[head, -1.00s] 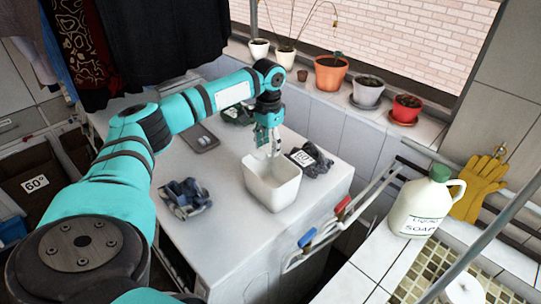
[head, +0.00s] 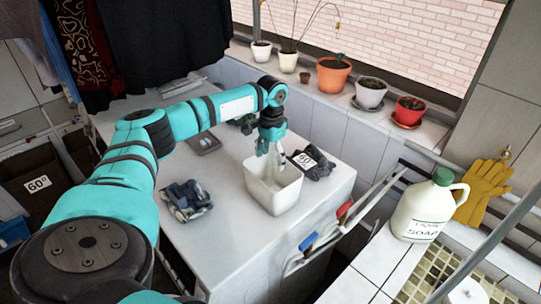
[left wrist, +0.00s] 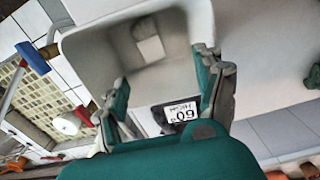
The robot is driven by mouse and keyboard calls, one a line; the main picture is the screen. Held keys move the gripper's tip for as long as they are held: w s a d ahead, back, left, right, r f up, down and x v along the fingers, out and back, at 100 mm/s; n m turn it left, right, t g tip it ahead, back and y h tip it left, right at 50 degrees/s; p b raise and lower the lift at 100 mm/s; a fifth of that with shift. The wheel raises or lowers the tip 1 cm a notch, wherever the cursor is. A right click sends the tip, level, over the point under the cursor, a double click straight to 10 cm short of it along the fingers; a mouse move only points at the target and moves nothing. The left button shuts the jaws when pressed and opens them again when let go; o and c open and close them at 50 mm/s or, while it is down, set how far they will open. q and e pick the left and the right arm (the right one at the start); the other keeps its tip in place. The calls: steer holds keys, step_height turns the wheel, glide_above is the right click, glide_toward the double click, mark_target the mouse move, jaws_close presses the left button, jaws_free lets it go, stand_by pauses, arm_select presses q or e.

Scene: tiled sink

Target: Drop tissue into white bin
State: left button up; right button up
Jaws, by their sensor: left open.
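The white bin (head: 272,190) stands on the white worktop, its mouth facing up. In the left wrist view, the bin (left wrist: 85,48) fills the upper middle. A small pale square, which looks like the tissue (left wrist: 150,49), is inside the bin, apart from my fingers. In the head view the bin's wall hides it. My left gripper (head: 271,149) points down over the bin's back rim. Its two fingers are spread with nothing between them, and they also show in the left wrist view (left wrist: 163,92). My right gripper is not in view.
A dark folded cloth with a 60° label (head: 314,165) lies right behind the bin. A blue-grey cloth bundle (head: 186,200) lies to its left. Potted plants (head: 333,76) line the window ledge. A soap jug (head: 424,208) stands on the tiled counter at the right.

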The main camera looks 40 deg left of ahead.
arm_select(q)
step_height(320, 180, up, 12)
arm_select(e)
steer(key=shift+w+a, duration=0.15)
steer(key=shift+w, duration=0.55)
